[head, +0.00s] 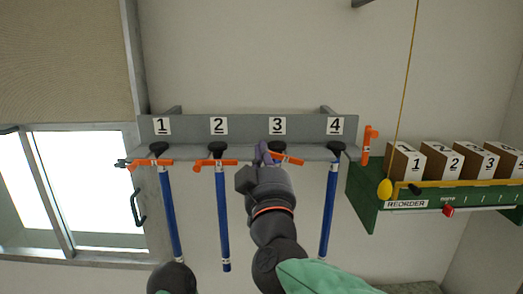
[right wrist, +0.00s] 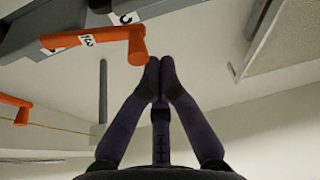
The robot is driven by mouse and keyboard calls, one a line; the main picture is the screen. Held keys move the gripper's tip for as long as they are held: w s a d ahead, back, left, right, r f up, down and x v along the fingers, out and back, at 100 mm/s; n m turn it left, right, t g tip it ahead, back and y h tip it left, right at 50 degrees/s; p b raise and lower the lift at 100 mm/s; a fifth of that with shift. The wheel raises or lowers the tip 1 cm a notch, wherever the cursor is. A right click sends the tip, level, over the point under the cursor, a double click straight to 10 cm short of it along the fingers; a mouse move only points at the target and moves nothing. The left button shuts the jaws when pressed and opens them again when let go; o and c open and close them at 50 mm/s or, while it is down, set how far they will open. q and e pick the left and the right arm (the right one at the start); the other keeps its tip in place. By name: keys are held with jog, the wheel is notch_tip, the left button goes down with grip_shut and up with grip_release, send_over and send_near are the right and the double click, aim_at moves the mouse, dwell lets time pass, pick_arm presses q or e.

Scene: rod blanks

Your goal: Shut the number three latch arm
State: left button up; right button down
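The number three latch arm (head: 291,159) is orange and sits under the "3" label on the grey rack (head: 190,127). In the head view it slants slightly down to the right, its left part hidden by my right gripper (head: 263,153). In the right wrist view the latch arm (right wrist: 110,37) ends in a peg just left of my fingertips (right wrist: 160,66). The fingertips are together with nothing between them; I cannot tell whether they touch the peg. Any rod at slot three is hidden behind my right arm. My left gripper is not in view.
Latch arms one (head: 150,162) and two (head: 215,162) lie across their slots; latch arm four (head: 368,145) stands upright. Blue rods hang at one (head: 171,215), two (head: 222,220) and four (head: 328,210). A green shelf (head: 362,200) with numbered boxes is right; a window is left.

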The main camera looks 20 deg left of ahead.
jog(key=shift+s+a+f+n+g+y+p, duration=0.1)
jog(key=shift+a+f+n+g+y+p, duration=0.1)
jog(key=shift+f+n+y+p, duration=0.45)
jog(key=shift+a+f+n+g+p, duration=0.1)
jog(key=shift+f+n+g+p, duration=0.15)
jog(key=shift+n, duration=0.75)
jog(key=shift+s+a+f+n+g+y+p, duration=0.15)
jog(key=shift+f+n+y+p, duration=0.3)
jog(key=shift+n, duration=0.4)
jog(key=shift+w+d+h, duration=0.1)
jog(key=shift+h, duration=0.2)
